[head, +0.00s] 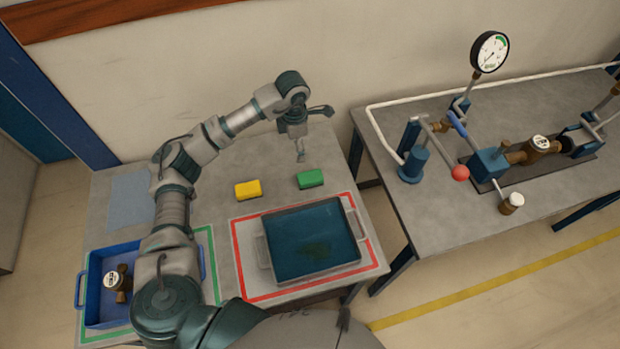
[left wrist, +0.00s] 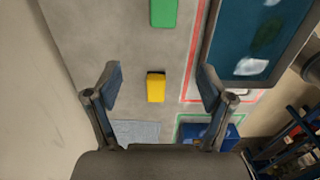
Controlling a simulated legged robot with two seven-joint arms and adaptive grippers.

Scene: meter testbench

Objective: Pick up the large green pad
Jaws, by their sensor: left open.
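The green pad (head: 310,178) lies flat on the grey table in the head view, just behind the red-outlined area. It also shows at the top edge of the left wrist view (left wrist: 163,12), partly cut off. A yellow pad (head: 248,189) lies to its left; in the left wrist view the yellow pad (left wrist: 156,87) appears between my fingers, on the table below them. My left gripper (head: 300,152) is above the table near the green pad, pointing down. Its fingers (left wrist: 160,85) are spread apart with nothing between them. My right gripper is not in view.
A metal tray with dark liquid (head: 357,218) sits inside the red outline, close in front of the green pad. A blue bin (head: 84,290) holding a brass meter (head: 118,282) stands at the left. A grey cloth (head: 130,198) lies at the back left. The test bench (head: 415,215) is at the right.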

